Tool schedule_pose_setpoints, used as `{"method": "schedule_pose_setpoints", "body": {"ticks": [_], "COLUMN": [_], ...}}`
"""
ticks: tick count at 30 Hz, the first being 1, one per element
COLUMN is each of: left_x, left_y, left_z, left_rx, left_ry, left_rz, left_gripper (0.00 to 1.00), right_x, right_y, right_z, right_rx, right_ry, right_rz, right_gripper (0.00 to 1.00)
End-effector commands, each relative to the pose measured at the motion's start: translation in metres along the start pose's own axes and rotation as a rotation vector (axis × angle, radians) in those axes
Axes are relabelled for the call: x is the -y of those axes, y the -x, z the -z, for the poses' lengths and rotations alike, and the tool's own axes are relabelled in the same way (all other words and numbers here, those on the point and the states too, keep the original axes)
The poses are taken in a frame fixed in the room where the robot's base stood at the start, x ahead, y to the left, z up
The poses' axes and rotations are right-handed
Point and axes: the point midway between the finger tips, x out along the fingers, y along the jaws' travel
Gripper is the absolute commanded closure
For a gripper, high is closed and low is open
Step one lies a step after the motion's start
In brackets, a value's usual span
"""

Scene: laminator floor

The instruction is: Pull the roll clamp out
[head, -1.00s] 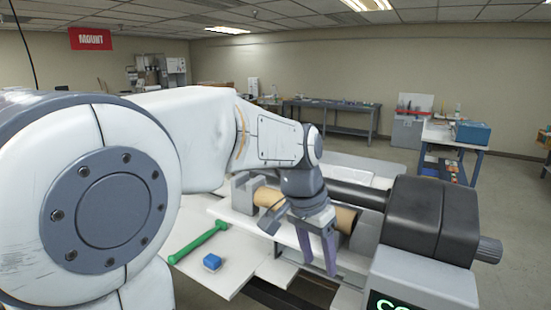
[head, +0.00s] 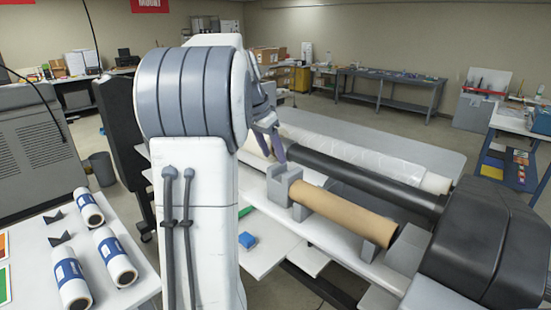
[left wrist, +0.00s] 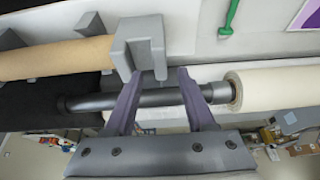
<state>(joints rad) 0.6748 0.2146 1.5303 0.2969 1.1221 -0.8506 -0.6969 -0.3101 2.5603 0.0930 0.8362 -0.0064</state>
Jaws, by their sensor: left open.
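A grey notched block (head: 283,185), which looks like the roll clamp, stands by the left end of the brown cardboard roll (head: 342,212). In the left wrist view this grey block (left wrist: 140,42) sits at the upper middle, just beyond my fingertips. My left gripper (head: 272,145) is partly hidden behind my arm in the head view. Its purple fingers stand apart in the left wrist view (left wrist: 168,75), with nothing held between them. A dark shaft (left wrist: 155,98) passes behind the fingers. I cannot tell whether a fingertip touches the block. My right gripper is not in view.
A black roller (head: 360,175) and a white roll (head: 370,152) lie behind the cardboard roll. A dark machine housing (head: 480,235) closes the right side. A blue block (head: 247,240) lies on the shelf.

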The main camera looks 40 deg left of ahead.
Motion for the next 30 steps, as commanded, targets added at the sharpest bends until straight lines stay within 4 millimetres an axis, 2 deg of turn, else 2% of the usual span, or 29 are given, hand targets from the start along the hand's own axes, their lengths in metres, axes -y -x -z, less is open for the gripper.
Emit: {"method": "schedule_pose_setpoints", "body": {"ticks": [3, 7, 18, 19, 21, 23, 30], "left_x": [0.0, 0.001, 0.003, 0.003, 0.003, 0.003, 0.003], "left_y": [-0.018, -0.032, -0.039, -0.039, -0.039, -0.039, -0.039], "left_z": [0.0, -0.001, -0.002, -0.002, -0.002, -0.002, -0.002], "left_rx": [0.003, 0.002, 0.0, 0.0, 0.0, 0.0, 0.0], "left_ry": [0.001, 0.002, 0.004, 0.004, 0.004, 0.004, 0.004], "left_rz": [-0.003, -0.001, 0.003, 0.003, 0.002, 0.002, 0.003], "left_gripper": [0.45, 0.45, 0.45, 0.53, 0.79, 1.0, 1.0], "right_x": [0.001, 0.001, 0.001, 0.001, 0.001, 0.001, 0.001], "right_y": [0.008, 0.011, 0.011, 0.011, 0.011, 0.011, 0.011], "right_z": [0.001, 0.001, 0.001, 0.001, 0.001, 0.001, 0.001], "right_rx": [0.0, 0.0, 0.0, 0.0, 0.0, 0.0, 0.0], "right_ry": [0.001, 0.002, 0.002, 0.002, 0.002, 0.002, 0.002], "right_rz": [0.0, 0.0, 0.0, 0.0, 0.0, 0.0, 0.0], "right_gripper": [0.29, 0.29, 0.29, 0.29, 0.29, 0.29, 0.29]}}
